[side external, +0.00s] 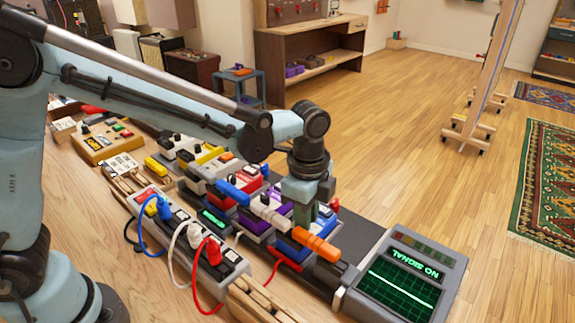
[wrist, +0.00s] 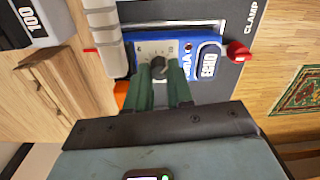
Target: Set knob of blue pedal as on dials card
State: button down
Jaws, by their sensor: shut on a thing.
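My gripper (wrist: 161,76) has green fingers closed around the knob. In the side view my gripper (side external: 303,214) points down onto the pedal, and the knob is hidden there. A white printed card (side external: 121,166) lies on the bench at left; it may be the dials card, but its print is too small to read.
An orange plug (side external: 316,243) and a white plug (side external: 270,212) stick out close to my gripper. A screen (side external: 402,284) reading NO SIGNAL stands at right. A power strip (side external: 187,238) with blue, white and red cables runs along the front. Other pedals crowd the left.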

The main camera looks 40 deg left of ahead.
jog(key=c, duration=1)
grip_release()
jog(key=shift+r, duration=0.1)
jog(key=shift+r, duration=3.95)
jog(key=shift+a, duration=0.1)
jog(key=shift+s+a+r+n, duration=0.15)
jog(key=shift+a+n, duration=0.15)
jog(key=shift+a, duration=0.05)
jog(key=s+a+n+t, duration=0.1)
jog(key=a+n, duration=0.1)
jog(key=s+a+r+n+t, duration=0.1)
jog(key=s+a+n, duration=0.1)
jog(key=a, duration=0.1)
jog(key=s+a+n+t, duration=0.1)
jog(key=a+n, duration=0.2)
jog(key=shift+s+a+r+h, duration=0.1)
jog(key=shift+s+r+h, duration=0.05)
jog(key=shift+r+h, duration=0.15)
jog(key=s+a+f+n+t, duration=0.2)
jog(key=s+a+n+t, duration=0.2)
jog(key=n, duration=0.4)
jog(key=shift+s+a+f+n, duration=0.4)
jog(key=shift+s+a, duration=0.35)
jog(key=shift+a, duration=0.6)
